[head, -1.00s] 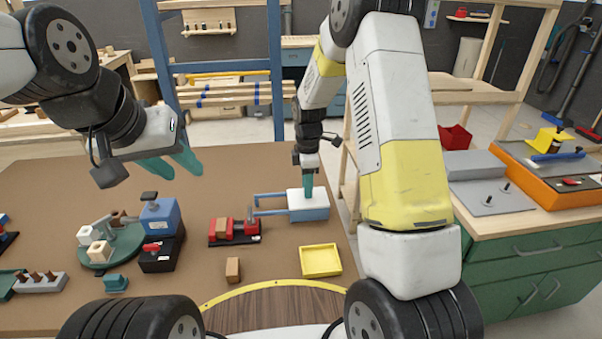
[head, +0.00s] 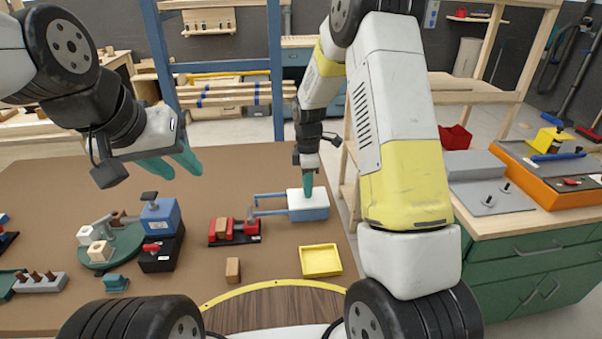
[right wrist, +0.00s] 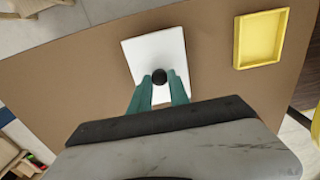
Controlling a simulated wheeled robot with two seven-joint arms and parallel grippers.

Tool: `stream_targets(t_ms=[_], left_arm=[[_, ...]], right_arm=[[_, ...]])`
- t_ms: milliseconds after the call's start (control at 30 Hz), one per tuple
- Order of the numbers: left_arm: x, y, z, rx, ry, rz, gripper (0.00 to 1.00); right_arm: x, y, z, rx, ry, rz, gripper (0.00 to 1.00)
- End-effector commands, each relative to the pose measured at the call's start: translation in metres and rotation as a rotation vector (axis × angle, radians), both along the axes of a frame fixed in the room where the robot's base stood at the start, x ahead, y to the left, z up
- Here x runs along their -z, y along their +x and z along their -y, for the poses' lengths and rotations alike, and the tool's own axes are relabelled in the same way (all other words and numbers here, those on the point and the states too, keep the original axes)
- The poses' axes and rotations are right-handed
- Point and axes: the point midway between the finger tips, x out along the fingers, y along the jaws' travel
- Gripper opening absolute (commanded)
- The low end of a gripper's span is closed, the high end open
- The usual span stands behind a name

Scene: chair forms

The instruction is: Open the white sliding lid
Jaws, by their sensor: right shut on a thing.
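The white sliding lid (head: 304,201) sits on top of a blue box (head: 310,215) near the right edge of the brown table. Blue rails (head: 270,204) extend from the box to the left. In the right wrist view the lid (right wrist: 157,50) is a white plate with a round black knob (right wrist: 159,76). My right gripper (head: 308,195) comes down on the lid from above. Its teal fingers (right wrist: 159,85) are shut on the knob in the right wrist view. My left gripper (head: 178,168) is open and empty above the left part of the table.
A yellow tray (head: 320,261) lies in front of the box. A red clamp device (head: 236,231) stands left of the rails, and a small wooden block (head: 233,270) is in front of it. A blue and black fixture (head: 160,232) stands further left.

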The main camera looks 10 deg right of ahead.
Motion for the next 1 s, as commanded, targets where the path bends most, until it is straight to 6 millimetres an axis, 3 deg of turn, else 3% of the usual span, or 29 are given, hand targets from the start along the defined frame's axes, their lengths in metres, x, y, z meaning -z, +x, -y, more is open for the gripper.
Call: stream_targets(t_ms=[633,1000], left_arm=[[0.000,0.000,0.000,0.000,0.000,0.000,0.36],[0.000,0.000,0.000,0.000,0.000,0.000,0.36]], right_arm=[[-0.001,0.001,-0.006,-0.002,0.001,0.002,0.00],[0.000,0.001,-0.088,-0.004,0.001,0.002,0.00]])
